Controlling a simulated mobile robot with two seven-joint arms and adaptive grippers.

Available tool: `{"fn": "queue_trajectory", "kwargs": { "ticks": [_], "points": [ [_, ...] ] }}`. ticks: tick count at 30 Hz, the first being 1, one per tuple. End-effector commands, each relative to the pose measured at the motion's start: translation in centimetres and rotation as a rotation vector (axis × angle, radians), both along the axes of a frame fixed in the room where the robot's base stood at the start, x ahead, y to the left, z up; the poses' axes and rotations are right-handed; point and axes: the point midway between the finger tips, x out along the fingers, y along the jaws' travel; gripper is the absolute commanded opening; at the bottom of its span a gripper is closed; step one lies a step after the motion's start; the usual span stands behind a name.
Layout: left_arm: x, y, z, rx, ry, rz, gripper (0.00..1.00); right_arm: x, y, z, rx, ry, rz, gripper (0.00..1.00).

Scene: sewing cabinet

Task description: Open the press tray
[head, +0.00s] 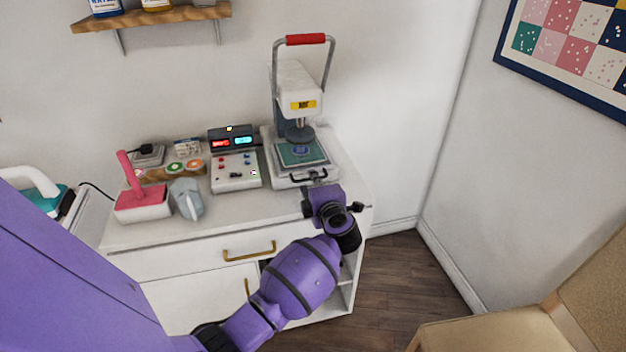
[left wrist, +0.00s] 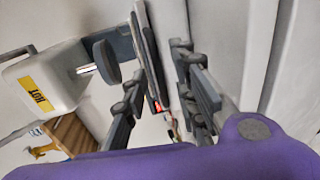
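The heat press (head: 297,90) stands on the cabinet top, with a white head, yellow HOT label and red-gripped lever raised. Its press tray (head: 325,175) lies below the dark press pad, bearing a teal patterned piece (head: 302,153). A black tray handle (head: 308,176) is on the tray's front. My left gripper (head: 308,205) is just in front of and below this handle. In the left wrist view, the left gripper (left wrist: 158,70) has its fingers apart, with the tray edge (left wrist: 151,55) seen between or beyond them. Contact with the handle cannot be told. My right gripper is out of view.
A control box (head: 236,172) with lit displays stands left of the press. Further left are a pink-handled item (head: 142,200) and a grey-blue item (head: 187,198). A drawer (head: 190,257) is below. A chair (head: 500,330) stands at lower right; floor between is clear.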

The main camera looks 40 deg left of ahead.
Motion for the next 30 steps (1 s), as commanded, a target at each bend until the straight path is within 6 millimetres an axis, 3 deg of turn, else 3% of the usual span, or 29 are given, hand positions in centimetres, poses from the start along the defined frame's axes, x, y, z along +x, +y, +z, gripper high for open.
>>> {"fn": "queue_trajectory", "kwargs": {
  "ticks": [6,15,21,30],
  "points": [
    [1.4,1.7,-0.5,0.001,0.0,0.0,0.26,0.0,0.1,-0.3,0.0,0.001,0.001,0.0],
    [1.7,1.9,-0.5,0.001,-0.001,-0.001,0.26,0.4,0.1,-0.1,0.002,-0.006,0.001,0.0],
    [1.6,1.9,-0.5,0.001,-0.001,-0.001,0.01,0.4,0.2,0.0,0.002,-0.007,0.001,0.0],
    [1.6,1.9,-0.5,0.001,-0.001,-0.001,0.0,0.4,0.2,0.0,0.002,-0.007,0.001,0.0]
  ]
}}
